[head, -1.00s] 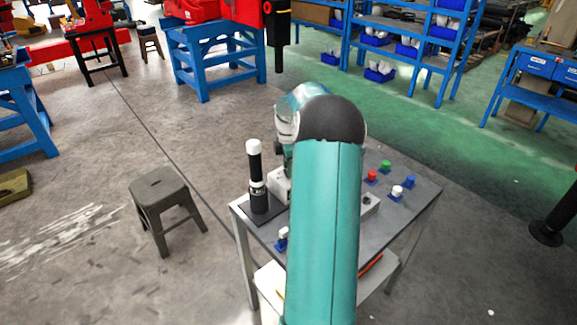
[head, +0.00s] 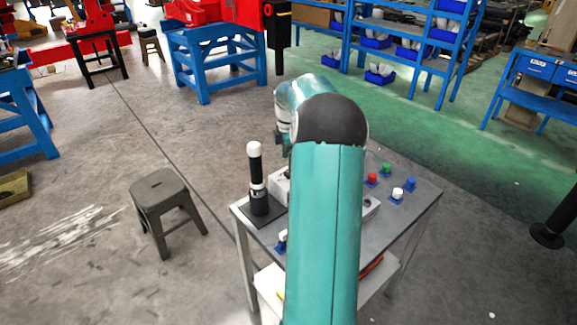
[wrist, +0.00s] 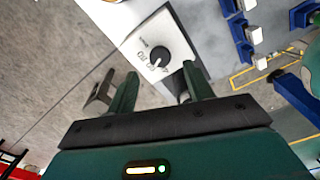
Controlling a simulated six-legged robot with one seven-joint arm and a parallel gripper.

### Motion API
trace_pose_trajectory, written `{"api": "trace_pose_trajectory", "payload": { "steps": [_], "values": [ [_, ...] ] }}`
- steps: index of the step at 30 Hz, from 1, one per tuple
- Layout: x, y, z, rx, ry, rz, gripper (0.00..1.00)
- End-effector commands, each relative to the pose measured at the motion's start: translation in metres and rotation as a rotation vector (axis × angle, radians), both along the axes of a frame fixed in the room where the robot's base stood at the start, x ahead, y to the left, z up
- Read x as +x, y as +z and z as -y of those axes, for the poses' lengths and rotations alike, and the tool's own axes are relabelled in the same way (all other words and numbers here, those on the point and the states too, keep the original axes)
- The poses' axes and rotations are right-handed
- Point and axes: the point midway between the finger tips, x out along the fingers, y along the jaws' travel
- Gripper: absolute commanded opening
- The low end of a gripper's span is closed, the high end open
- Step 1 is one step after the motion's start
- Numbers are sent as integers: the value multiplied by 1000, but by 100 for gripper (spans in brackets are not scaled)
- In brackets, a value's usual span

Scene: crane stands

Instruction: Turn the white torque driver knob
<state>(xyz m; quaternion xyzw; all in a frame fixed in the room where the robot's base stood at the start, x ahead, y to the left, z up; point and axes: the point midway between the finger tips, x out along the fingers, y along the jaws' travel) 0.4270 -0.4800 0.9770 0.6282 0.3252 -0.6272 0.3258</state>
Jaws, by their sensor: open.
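The torque driver (head: 257,190) stands upright on a dark base plate at the left side of the grey table, with a black shaft, white bands and a white knob (head: 254,149) on top. In the wrist view my gripper (wrist: 160,68) is open, with nothing between its fingers. Beyond the fingertips is a light grey box with a black dial (wrist: 159,57) and printed marks. I cannot make out the white knob in the wrist view. In the head view my arm hides most of my gripper and part of the box; the driver stands left of my wrist, apart from it.
The table (head: 415,205) also carries red (head: 372,178), green (head: 386,168), white (head: 397,192) and blue (head: 409,183) buttons at the right. A grey stool (head: 165,198) stands on the floor to the left. Blue shelves and benches are farther back.

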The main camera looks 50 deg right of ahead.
Motion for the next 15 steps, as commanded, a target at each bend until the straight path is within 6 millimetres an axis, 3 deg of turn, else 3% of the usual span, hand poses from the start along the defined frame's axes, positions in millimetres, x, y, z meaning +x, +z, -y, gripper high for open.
{"api": "trace_pose_trajectory", "payload": {
  "steps": [3, 9, 15],
  "values": [
    [0, 29, 1, -4, -1, 2, 52],
    [0, 69, 0, -3, 0, 2, 52],
    [0, 89, 0, -1, 1, 2, 52]
  ]
}}
